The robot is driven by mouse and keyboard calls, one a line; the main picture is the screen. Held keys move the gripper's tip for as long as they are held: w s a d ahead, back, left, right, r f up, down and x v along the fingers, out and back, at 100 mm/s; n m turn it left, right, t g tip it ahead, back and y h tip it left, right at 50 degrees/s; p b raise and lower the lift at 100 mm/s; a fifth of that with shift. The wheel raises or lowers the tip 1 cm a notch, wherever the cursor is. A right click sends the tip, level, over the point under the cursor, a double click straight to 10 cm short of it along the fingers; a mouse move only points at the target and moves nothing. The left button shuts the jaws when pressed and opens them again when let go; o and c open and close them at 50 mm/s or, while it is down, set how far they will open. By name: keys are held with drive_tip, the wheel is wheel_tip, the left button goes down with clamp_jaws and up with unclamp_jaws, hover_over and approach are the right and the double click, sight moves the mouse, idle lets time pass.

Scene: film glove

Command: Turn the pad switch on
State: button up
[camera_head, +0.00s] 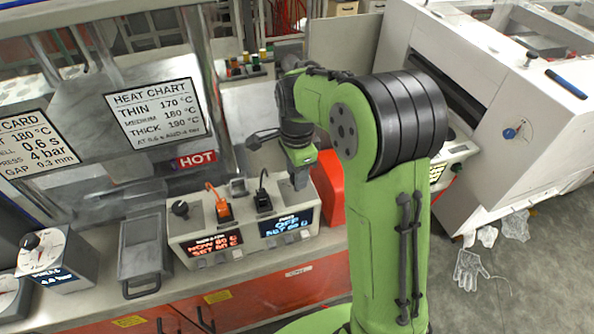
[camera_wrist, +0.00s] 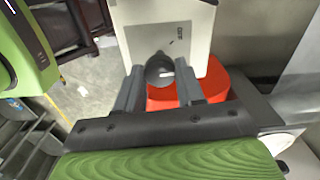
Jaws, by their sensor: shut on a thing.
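The control box (camera_head: 188,240) stands on the bench, cream-coloured, with two lit displays. The right display (camera_head: 287,224) is blue and reads OFF. The left display (camera_head: 214,243) glows orange-red. My gripper (camera_head: 299,182) points down over the right end of the box top. In the wrist view my gripper (camera_wrist: 158,75) has its two fingers on either side of a dark round knob (camera_wrist: 160,70) on the pale box top and is shut on it. Small marks are printed beside this knob. In the head view my gripper hides the knob.
A black knob (camera_head: 181,208), an orange plug (camera_head: 222,210) and a black plug (camera_head: 263,199) sit on the same box top. A red block (camera_head: 330,186) stands close on the right. A grey lidded tray (camera_head: 143,252) and a dial box (camera_head: 52,258) are left.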

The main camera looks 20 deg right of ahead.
drive_tip(key=m, duration=0.5)
drive_tip(key=shift+m, duration=0.3)
drive_tip(key=shift+m+b, duration=0.65)
drive_tip(key=shift+m, duration=1.55)
drive_tip(key=o, duration=1)
drive_tip(key=shift+o, duration=0.2)
wheel_tip(320, 180, up, 16)
drive_tip(key=p, duration=0.3)
drive_tip(key=shift+p, duration=0.35)
drive_tip(key=shift+f, duration=0.1)
